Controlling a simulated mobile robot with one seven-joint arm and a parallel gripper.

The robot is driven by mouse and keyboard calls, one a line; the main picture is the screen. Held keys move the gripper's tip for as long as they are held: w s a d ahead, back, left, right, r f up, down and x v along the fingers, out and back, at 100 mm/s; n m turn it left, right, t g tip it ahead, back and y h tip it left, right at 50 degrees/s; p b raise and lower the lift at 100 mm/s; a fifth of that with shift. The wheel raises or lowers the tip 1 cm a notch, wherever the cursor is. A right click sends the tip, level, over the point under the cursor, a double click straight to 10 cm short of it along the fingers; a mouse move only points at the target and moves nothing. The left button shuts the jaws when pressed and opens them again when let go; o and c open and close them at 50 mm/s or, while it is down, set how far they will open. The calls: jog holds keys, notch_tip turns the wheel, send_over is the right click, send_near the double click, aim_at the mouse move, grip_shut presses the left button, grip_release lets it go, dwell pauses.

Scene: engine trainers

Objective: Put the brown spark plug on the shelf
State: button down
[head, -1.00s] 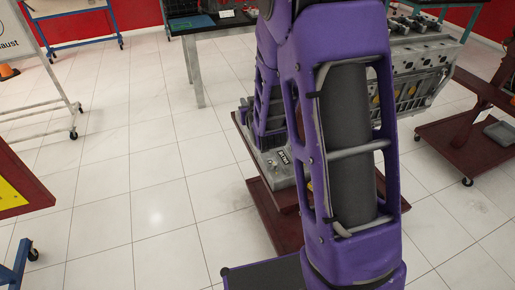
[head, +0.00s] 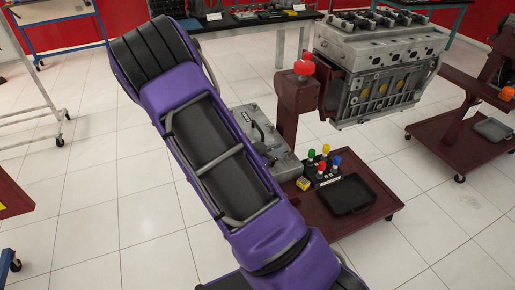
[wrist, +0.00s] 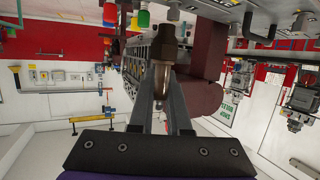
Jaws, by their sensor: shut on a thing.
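My gripper (wrist: 163,78) is shut on the brown spark plug (wrist: 161,72), which stands between its two dark fingers in the wrist view. The plug has a dark brown cap and a shinier bronze lower part. In the head view the gripper and the plug do not show; my purple arm covers that area. The low dark-red shelf (head: 382,207) of the engine stand lies right of my arm. On it stands a black rack (head: 322,173) with several coloured plugs. Some coloured plugs, one green (wrist: 143,18), show at the top of the wrist view, which looks upside down.
A black tray (head: 348,195) and a small yellow box (head: 302,184) lie on the dark-red shelf. A grey case (head: 266,140) lies beside them. The engine block (head: 375,65) hangs above on its post. Open white floor lies at the left.

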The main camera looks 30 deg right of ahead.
jog(key=s+m+g+b, duration=0.1)
jog(key=s+f+m+g, duration=0.1)
jog(key=s+d+f+g+b, duration=0.1)
jog(key=shift+s+f+m+h+b, duration=0.1)
jog(key=shift+s+m+h+b, duration=0.25)
jog(key=shift+s+m+h, duration=0.05)
jog(key=shift+g, duration=0.4)
notch_tip(320, 180, down, 9)
jog(key=b, duration=0.2)
jog(key=shift+f+b, duration=0.15)
jog(key=shift+b, duration=0.2)
jog(key=shift+f, duration=0.15)
jog(key=c, duration=0.9)
grip_release()
